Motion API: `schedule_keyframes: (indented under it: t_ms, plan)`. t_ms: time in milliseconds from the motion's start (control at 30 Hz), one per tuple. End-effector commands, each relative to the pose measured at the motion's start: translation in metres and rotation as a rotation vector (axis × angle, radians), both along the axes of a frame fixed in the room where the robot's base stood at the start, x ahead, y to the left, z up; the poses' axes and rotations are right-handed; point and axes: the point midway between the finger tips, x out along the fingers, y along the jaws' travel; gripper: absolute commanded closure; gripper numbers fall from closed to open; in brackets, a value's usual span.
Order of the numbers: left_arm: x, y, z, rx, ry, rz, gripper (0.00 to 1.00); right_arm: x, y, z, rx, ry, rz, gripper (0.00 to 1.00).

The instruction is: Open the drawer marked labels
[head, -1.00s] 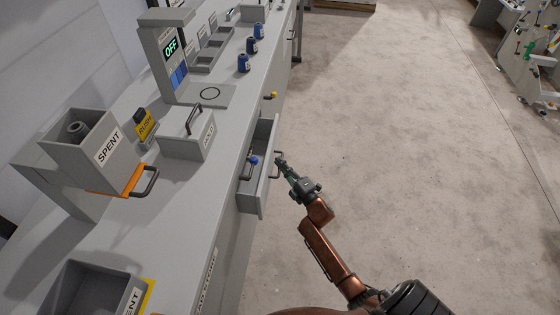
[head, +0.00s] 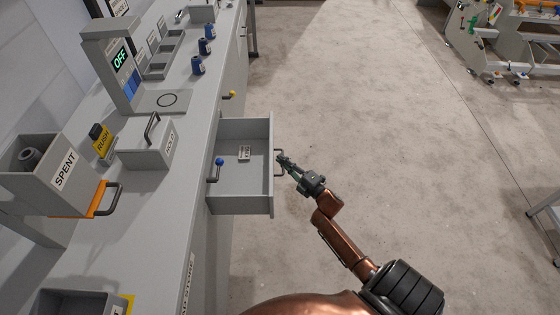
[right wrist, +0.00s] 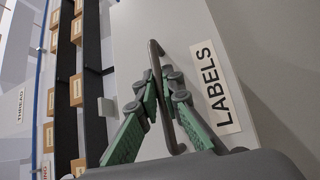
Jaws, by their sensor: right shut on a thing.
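The grey drawer (head: 231,203) stands pulled well out from the counter front in the head view. A small pale tagged item (head: 244,153) lies on its floor. My right gripper (head: 282,160) is shut on the drawer's dark bar handle (head: 277,172). In the right wrist view the green-fingered gripper (right wrist: 157,82) closes around the handle (right wrist: 165,120), beside the LABELS sign (right wrist: 215,88) on the drawer front. My left gripper is in neither view.
The counter (head: 160,200) runs along the left with a lidded HOLD box (head: 140,145), a SPENT bin (head: 62,180) with an orange base, and blue spools (head: 197,66). Open floor (head: 390,150) lies to the right.

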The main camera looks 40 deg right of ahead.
Motion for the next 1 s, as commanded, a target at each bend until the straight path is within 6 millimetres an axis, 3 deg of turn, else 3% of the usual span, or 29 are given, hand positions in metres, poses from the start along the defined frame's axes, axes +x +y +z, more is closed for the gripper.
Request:
schedule_keyframes:
  t_ms: [200,233,500,800,1000]
  plan:
    - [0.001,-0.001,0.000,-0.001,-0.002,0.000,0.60,-0.001,0.001,-0.003,0.001,0.005,0.001,1.00]
    - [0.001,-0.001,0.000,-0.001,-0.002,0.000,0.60,-0.001,0.001,-0.003,0.001,0.005,0.001,0.93]
    - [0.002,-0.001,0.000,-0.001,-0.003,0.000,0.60,-0.001,0.001,-0.002,0.001,0.003,0.001,0.76]
    - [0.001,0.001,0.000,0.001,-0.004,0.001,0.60,-0.003,0.000,-0.002,0.000,0.002,-0.001,0.76]
    - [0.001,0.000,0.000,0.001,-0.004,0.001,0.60,-0.030,-0.002,-0.006,0.001,0.004,-0.001,0.76]
